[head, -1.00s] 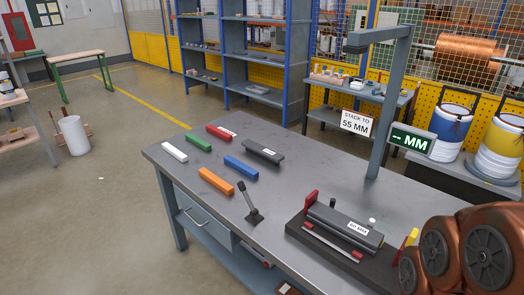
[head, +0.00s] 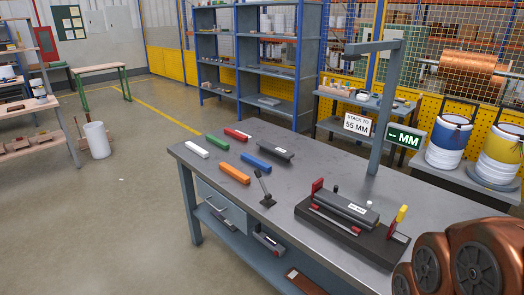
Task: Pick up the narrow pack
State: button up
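Several bar-shaped packs lie flat and apart on the grey workbench (head: 300,180): white (head: 197,149), green (head: 217,141), red (head: 237,134), blue (head: 256,163), orange (head: 234,174) and dark grey (head: 276,150). Their labels are too small to read, and I cannot tell which is the narrow pack. A dark fixture (head: 370,245) with red and yellow upright parts holds a grey labelled bar (head: 340,205). A sign reading "STACK TO 55 MM" (head: 357,124) stands behind, beside a display (head: 404,139) showing "-- MM". My gripper is not in view; only my copper-coloured arm shows at the lower right.
A grey gantry post (head: 384,110) rises from the back of the bench. Open floor (head: 110,220) lies to the left.

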aim_at(281, 152)
jog(key=u, duration=0.85)
jog(key=i, duration=0.95)
jog(key=u, duration=0.5)
jog(key=i, duration=1.35)
jog(key=z, duration=0.75)
jog(key=i, duration=0.4)
jog(key=z, duration=0.35)
